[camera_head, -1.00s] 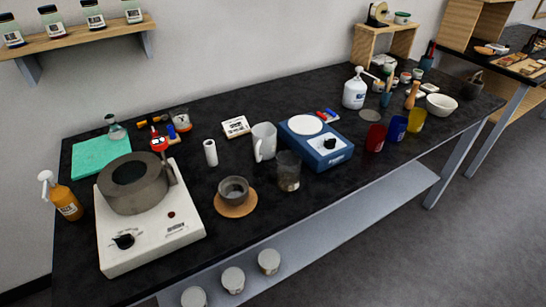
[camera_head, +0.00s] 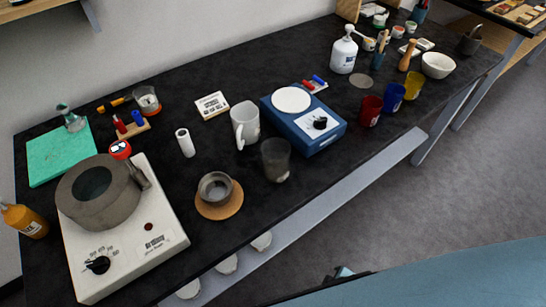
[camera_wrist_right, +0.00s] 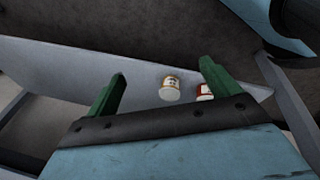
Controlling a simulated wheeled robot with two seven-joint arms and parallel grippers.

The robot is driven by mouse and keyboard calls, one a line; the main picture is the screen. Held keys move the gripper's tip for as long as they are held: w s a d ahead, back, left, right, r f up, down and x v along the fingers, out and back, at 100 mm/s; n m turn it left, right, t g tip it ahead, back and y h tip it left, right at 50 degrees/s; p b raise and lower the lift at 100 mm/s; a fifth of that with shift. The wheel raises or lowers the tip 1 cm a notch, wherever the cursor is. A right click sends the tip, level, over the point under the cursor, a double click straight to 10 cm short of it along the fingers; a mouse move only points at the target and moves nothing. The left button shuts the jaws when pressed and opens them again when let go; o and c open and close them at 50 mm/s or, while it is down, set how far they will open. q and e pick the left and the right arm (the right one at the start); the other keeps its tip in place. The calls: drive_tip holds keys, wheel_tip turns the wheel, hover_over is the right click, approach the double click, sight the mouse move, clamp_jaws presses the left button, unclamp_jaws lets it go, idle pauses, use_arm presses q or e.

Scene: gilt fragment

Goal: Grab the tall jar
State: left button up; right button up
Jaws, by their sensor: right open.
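No single thing is clearly marked as the tall jar. A tall smoky glass vessel (camera_head: 276,160) stands upright near the bench's front edge, left of the blue scale. Small lidded jars (camera_head: 262,241) stand on the lower shelf, partly hidden by the bench edge. The right wrist view shows a white labelled jar (camera_wrist_right: 170,88) and part of a red-and-white one (camera_wrist_right: 205,91) beyond my fingers. My right gripper (camera_wrist_right: 162,68) is open and empty, its green fingers apart. My left gripper is not in view.
The black bench (camera_head: 225,135) carries a hotplate (camera_head: 130,245) with a grey pot, a bowl on a cork mat (camera_head: 219,212), a white mug (camera_head: 245,125), a white cylinder (camera_head: 185,142) and the blue scale (camera_head: 315,133). Coloured cups (camera_head: 371,111) stand to the right. Open floor lies in front.

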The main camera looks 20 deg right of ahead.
drive_tip(key=w+a+r+n+t+p, duration=0.1)
drive_tip(key=w+r+n, duration=0.1)
drive_tip(key=w+r, duration=0.35)
drive_tip(key=w+a+r+n+t, duration=0.1)
drive_tip(key=w+r+n, duration=0.15)
drive_tip(key=r, duration=0.65)
wheel_tip(320, 180, up, 25)
drive_tip(key=n+t+p, duration=0.2)
drive_tip(key=n+t, duration=0.6)
drive_tip(key=n, duration=1.6)
hover_over(272, 145)
drive_tip(key=s, duration=1.3)
drive_tip(key=shift+m+y, duration=0.25)
drive_tip(key=shift+y, duration=0.05)
drive_tip(key=b+x, duration=0.1)
drive_tip(key=x, duration=1.1)
drive_tip(key=shift+w+d+f, duration=0.1)
drive_tip(key=shift+d+f, duration=0.05)
drive_tip(key=shift+f, duration=0.05)
drive_tip(key=c, duration=1.1)
